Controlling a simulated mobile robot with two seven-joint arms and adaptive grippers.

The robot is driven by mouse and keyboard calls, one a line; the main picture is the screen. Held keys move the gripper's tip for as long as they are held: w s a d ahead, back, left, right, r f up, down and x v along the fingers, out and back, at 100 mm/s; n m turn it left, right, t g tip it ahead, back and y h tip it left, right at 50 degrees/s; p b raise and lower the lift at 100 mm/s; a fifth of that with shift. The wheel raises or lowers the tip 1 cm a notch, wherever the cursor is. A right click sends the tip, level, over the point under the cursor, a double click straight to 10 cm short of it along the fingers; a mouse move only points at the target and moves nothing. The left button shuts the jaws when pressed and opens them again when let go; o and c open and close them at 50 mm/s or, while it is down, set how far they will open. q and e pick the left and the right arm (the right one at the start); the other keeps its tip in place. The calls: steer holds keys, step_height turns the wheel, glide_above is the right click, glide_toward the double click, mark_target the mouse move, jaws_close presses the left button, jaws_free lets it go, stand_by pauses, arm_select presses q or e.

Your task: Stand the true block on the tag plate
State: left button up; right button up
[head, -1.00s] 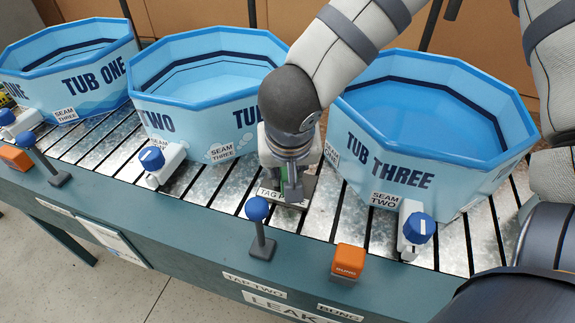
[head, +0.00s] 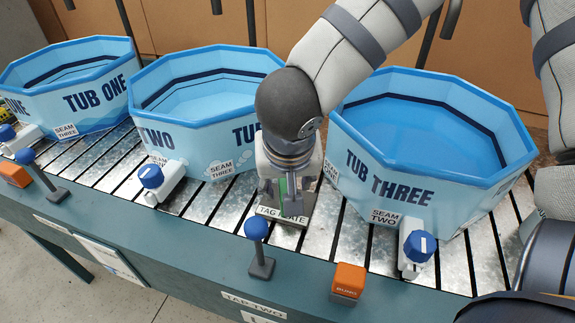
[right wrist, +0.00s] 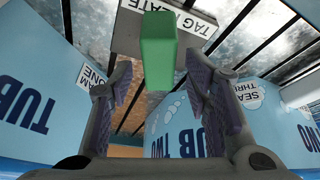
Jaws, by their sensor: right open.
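The green block (right wrist: 158,50) stands upright at the tag plate (right wrist: 190,18) in the right wrist view, with its far end over the plate. In the head view only a thin green strip (head: 284,196) of it shows between my fingers, above the plate's "TAG PLATE" label (head: 280,217). The contact at its foot is mostly hidden. My right gripper (head: 293,199) points down over the plate. Its fingers are open on both sides of the block, with visible gaps in the right wrist view (right wrist: 158,72). My left gripper is not in view.
Tub two (head: 225,140) and tub three (head: 370,160) flank the plate on the slatted metal bench; tub one (head: 85,100) is further left. A blue-knobbed post (head: 257,232) and an orange bung block (head: 348,281) stand on the front ledge. A blue-capped tap (head: 417,250) projects from tub three.

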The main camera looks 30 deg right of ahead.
steer(key=v, duration=1)
